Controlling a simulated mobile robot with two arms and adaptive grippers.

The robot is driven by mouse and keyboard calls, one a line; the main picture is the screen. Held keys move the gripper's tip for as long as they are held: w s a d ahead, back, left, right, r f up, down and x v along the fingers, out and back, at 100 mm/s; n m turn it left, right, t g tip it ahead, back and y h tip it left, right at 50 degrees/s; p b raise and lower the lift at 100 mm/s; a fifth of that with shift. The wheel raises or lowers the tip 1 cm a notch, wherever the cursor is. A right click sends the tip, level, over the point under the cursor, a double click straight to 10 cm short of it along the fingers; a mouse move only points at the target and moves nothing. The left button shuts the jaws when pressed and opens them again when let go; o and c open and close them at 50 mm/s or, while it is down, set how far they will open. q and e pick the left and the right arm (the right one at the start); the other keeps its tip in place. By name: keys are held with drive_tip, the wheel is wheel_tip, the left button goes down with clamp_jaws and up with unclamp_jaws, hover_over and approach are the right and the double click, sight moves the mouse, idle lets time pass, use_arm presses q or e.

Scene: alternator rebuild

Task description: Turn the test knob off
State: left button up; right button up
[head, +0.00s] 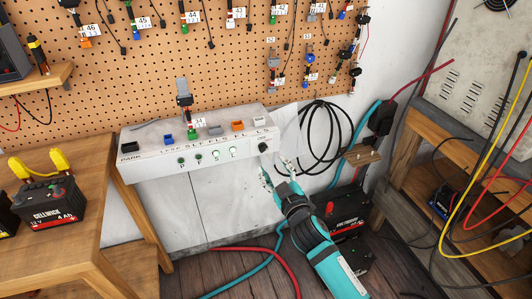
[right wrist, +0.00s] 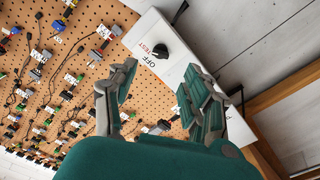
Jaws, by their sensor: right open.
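The test knob (head: 263,147) is a small black knob on the right end of the front of a white test box (head: 155,171). In the right wrist view the knob (right wrist: 160,51) shows beside the printed words TEST and OFF. I cannot tell surely which word it points at. My right gripper (head: 276,170) is open and empty, just below and right of the knob in the head view. In the right wrist view its fingers (right wrist: 162,78) are spread, with the knob showing beyond the gap between them. They appear apart from the knob. My left gripper is not in view.
A red and black battery unit (head: 347,211) sits below. A wooden bench (head: 75,215) with a battery (head: 52,202) is at left.

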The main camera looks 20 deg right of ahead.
sight(265, 150)
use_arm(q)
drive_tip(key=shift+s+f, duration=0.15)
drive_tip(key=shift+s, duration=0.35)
use_arm(e)
drive_tip(key=w, duration=0.7)
drive_tip(key=shift+w+a, duration=0.15)
drive_tip(key=shift+w, duration=0.2)
drive_tip(key=shift+c, duration=0.4)
clamp_jaws()
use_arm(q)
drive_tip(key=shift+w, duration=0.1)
use_arm(e)
drive_tip(key=shift+n, duration=0.4)
drive_tip(key=n, duration=0.5)
drive_tip(key=shift+p, duration=0.3)
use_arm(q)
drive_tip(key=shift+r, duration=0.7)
use_arm(e)
drive_tip(key=n, duration=0.6)
